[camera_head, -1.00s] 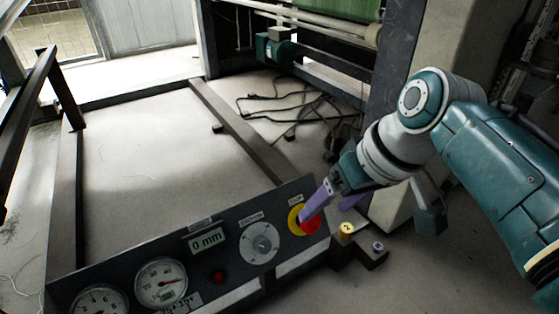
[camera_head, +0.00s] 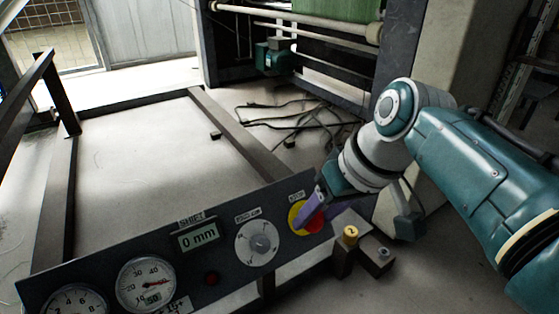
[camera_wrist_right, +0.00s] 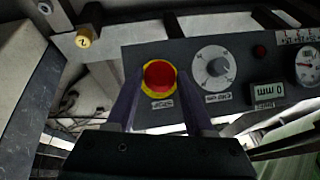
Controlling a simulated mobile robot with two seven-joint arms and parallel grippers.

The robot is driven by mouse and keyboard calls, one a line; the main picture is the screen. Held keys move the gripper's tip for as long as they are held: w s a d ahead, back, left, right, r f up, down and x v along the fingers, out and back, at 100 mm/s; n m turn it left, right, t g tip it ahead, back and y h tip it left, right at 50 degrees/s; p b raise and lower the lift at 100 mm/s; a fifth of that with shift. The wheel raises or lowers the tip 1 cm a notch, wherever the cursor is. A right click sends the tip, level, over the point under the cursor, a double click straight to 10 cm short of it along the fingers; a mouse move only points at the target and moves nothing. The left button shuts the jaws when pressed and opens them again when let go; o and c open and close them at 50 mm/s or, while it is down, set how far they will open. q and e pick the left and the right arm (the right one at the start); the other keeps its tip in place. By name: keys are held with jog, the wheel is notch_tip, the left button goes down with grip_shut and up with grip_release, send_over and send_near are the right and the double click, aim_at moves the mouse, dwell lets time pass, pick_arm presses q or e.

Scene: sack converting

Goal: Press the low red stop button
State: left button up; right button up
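The red stop button (camera_head: 318,222) sits on a yellow round plate at the right end of the dark control panel (camera_head: 105,272). In the right wrist view the red button (camera_wrist_right: 159,75) shows whole, with a label beside it. My right gripper (camera_head: 310,207) is at the button, and its near purple finger covers part of it in the head view. In the right wrist view its two purple fingers are spread apart, one on each side of the button, with nothing between them that they grip. Contact with the panel cannot be told. The button's travel cannot be told. My left gripper is not in view.
The panel also carries a grey dial (camera_head: 257,243), a small red button (camera_head: 212,278), a 0 mm display (camera_head: 198,235) and gauges (camera_head: 146,285). A yellow-topped knob (camera_head: 350,234) stands right of the panel. Cables (camera_head: 300,115) lie on the floor behind.

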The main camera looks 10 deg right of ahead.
grip_shut()
